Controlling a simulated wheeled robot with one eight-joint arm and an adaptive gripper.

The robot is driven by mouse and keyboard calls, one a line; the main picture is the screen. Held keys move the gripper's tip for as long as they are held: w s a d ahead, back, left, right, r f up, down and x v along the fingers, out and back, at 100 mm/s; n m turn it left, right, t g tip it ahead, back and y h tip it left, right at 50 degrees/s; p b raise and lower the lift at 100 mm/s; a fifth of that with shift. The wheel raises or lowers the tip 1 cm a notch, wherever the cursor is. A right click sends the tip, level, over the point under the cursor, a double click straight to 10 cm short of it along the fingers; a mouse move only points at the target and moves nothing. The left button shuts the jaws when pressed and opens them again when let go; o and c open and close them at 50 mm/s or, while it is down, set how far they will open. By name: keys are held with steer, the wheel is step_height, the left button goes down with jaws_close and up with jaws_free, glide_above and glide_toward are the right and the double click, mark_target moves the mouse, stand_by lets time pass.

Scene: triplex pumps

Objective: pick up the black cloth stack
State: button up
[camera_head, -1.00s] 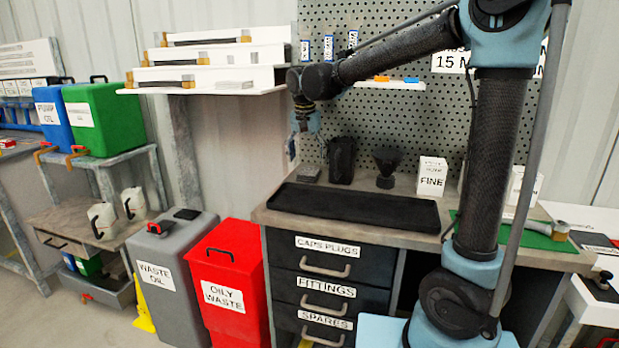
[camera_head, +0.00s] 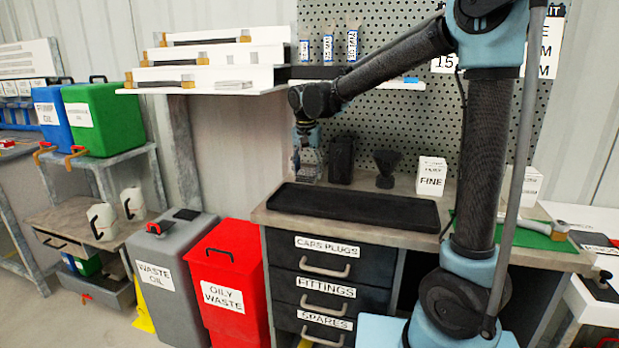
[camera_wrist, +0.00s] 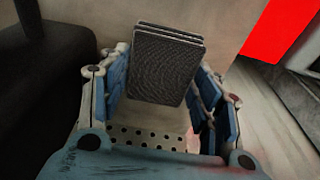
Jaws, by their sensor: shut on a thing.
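The black cloth stack (camera_wrist: 166,66) shows in the wrist view as several thin dark woven layers, slightly tilted. It is between the blue-padded fingers of my gripper (camera_wrist: 162,86), which is shut on it. In the head view my gripper (camera_head: 308,162) points down at the back left of the workbench, left of the dark container. The stack is mostly hidden behind the fingers there. I cannot tell whether it still touches the bench top.
A dark container (camera_head: 341,160), a black funnel (camera_head: 386,167) and a white FINE box (camera_head: 432,176) stand right of my gripper. A long black tray (camera_head: 355,208) lies in front. A white shelf (camera_head: 240,87) hangs above left. The red bin (camera_head: 228,280) stands below left.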

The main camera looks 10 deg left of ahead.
mark_target(307, 172)
steer(key=shift+s+a+r, duration=0.15)
steer(key=shift+r, duration=0.5)
step_height(307, 172, up, 6)
steer(key=shift+f, duration=0.1)
steer(key=s+a, duration=1.3)
steer(key=s, duration=0.1)
steer(key=shift+a, duration=0.3)
steer(key=o, duration=0.3)
steer(key=shift+s, duration=0.1)
steer(key=shift+c, duration=1)
